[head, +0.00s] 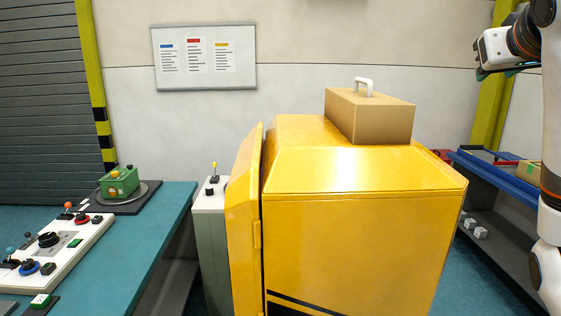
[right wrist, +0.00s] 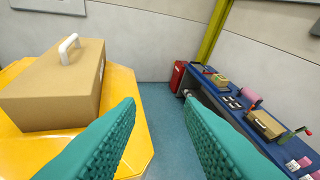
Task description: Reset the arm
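My right arm (head: 551,120) is raised at the right edge of the head view, with its upper part bent over to the left. My right gripper (head: 484,72) is high at the upper right, in front of the yellow-green post. In the right wrist view its two teal fingers (right wrist: 163,125) are wide apart with nothing between them. The gripper is apart from the cardboard box (head: 369,116), which has a white handle and sits on top of the yellow machine (head: 362,240). My left arm and left gripper are not in view.
A teal bench (head: 150,238) at left carries a white control panel (head: 62,262) and a green box (head: 119,183). A grey post with a lever (head: 209,200) stands beside the machine. A blue shelf (right wrist: 222,98) with several items stands at right. Floor between machine and shelf is clear.

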